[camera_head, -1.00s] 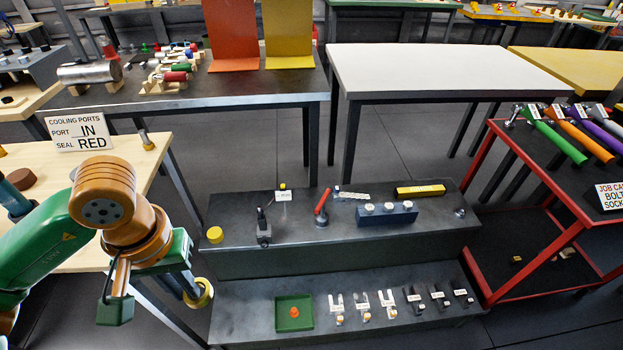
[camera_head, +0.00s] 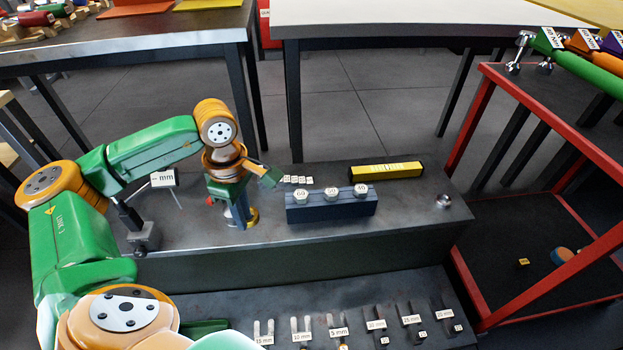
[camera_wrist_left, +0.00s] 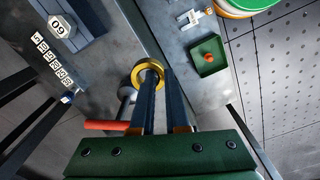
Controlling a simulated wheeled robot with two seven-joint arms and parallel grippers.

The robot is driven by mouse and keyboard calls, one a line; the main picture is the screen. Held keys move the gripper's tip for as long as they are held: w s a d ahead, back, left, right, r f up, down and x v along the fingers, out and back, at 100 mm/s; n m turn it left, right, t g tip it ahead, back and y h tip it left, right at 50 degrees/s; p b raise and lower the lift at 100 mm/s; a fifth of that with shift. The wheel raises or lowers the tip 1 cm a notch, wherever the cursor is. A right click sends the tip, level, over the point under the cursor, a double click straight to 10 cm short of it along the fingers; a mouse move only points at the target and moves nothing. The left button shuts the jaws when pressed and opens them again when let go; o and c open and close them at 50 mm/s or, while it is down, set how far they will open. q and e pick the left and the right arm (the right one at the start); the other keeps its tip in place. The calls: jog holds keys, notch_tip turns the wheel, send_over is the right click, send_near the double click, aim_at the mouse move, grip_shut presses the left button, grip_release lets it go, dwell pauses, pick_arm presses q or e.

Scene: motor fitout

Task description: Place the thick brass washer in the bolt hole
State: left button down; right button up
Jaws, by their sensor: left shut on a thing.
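My left gripper (camera_head: 243,217) points down over the left part of the upper dark shelf, its fingers shut on the thick brass washer (camera_head: 253,217). In the left wrist view the washer (camera_wrist_left: 136,76) is a yellow ring at the fingertips (camera_wrist_left: 158,78), with its opening visible. A red-handled tool (camera_wrist_left: 105,125) with a grey metal body stands close to the fingers. I cannot tell whether the washer touches the shelf or the tool. I cannot make out the bolt hole. My right gripper is not in view.
A blue block (camera_head: 330,208) with numbered hex heads stands right of my left gripper. A yellow bar (camera_head: 386,171) lies behind it, and a black stand (camera_head: 143,238) is at left. A lower shelf holds labelled forks (camera_head: 302,327) and a green tray (camera_wrist_left: 208,58). A red-framed cart (camera_head: 560,290) stands right.

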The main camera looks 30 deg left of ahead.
pick_arm(q)
jog(key=w+a+f, duration=0.4)
jog(key=w, duration=0.4)
jog(key=b, duration=0.3)
send_over(268, 212)
jog(key=s, duration=0.1)
jog(key=f, duration=0.4)
jog(key=shift+d+f, duration=0.3)
jog(key=shift+w+a+f, duration=0.25)
jog(key=shift+w+f, duration=0.1)
jog(key=shift+f, duration=0.05)
notch_tip(268, 212, down, 3)
jog(key=shift+w+r+b, duration=0.1)
jog(key=shift+b, duration=0.6)
jog(key=shift+f, duration=0.35)
jog(key=shift+a+r, duration=0.1)
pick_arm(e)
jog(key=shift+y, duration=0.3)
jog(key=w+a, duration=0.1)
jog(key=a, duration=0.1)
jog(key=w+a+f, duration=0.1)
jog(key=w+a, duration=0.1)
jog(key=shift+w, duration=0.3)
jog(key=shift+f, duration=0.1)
